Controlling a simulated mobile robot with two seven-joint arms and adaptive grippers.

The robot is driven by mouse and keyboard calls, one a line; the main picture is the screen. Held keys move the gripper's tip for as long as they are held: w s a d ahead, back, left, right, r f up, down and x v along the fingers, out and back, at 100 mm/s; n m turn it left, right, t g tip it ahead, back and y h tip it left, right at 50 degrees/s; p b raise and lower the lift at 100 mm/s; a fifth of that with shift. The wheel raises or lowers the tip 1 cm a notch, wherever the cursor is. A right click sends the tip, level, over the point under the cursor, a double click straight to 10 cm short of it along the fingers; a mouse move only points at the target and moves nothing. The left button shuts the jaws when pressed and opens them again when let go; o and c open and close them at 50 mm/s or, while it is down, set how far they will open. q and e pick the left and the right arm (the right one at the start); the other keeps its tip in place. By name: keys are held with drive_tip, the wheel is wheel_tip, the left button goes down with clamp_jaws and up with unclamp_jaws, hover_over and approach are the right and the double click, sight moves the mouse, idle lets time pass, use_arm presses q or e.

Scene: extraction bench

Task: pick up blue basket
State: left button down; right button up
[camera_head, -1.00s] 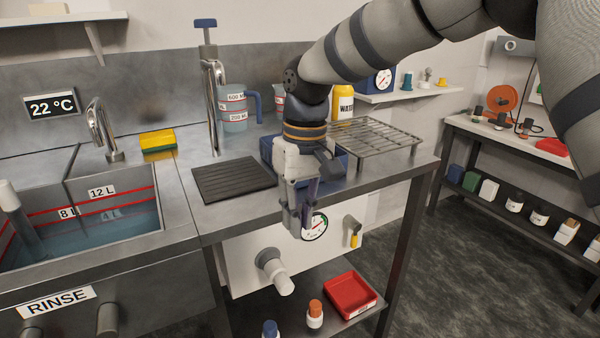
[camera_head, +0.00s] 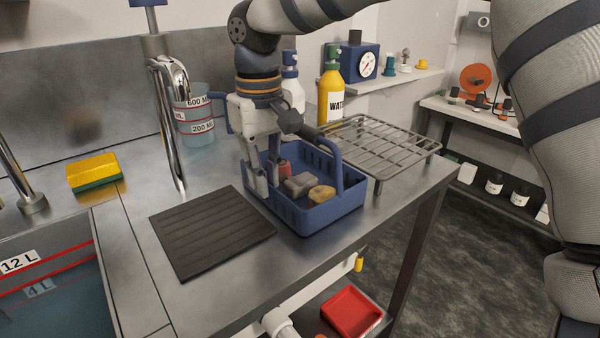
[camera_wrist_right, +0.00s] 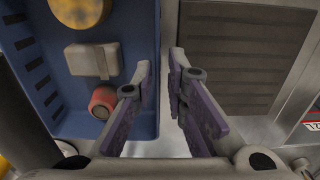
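The blue basket (camera_head: 320,214) stands on the steel bench, right of a black ribbed mat (camera_head: 212,236). Its arched handle rises at the right, and it holds a grey block (camera_head: 299,184), a tan sponge-like piece (camera_head: 321,194) and a red item (camera_head: 285,168). My right gripper (camera_head: 264,188) points down at the basket's left side. In the right wrist view, its fingers (camera_wrist_right: 161,78) are apart, one over the basket's inside and one outside, with the basket's wall (camera_wrist_right: 157,40) in line with the gap. Contact is not clear. My left gripper is not in view.
A wire rack (camera_head: 378,142) stands close behind and right of the basket. A yellow bottle (camera_head: 331,98), a measuring jug (camera_head: 196,125) and a tall tap (camera_head: 168,110) stand farther back. The sink (camera_head: 50,290) is at the left. Above the basket looks partly covered by my right arm.

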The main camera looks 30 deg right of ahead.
sight(269, 206)
wheel_tip(269, 206, down, 4)
drive_tip(key=shift+d+r, duration=0.1)
drive_tip(key=shift+r, duration=0.1)
clamp_jaws()
drive_tip(key=shift+r, duration=0.15)
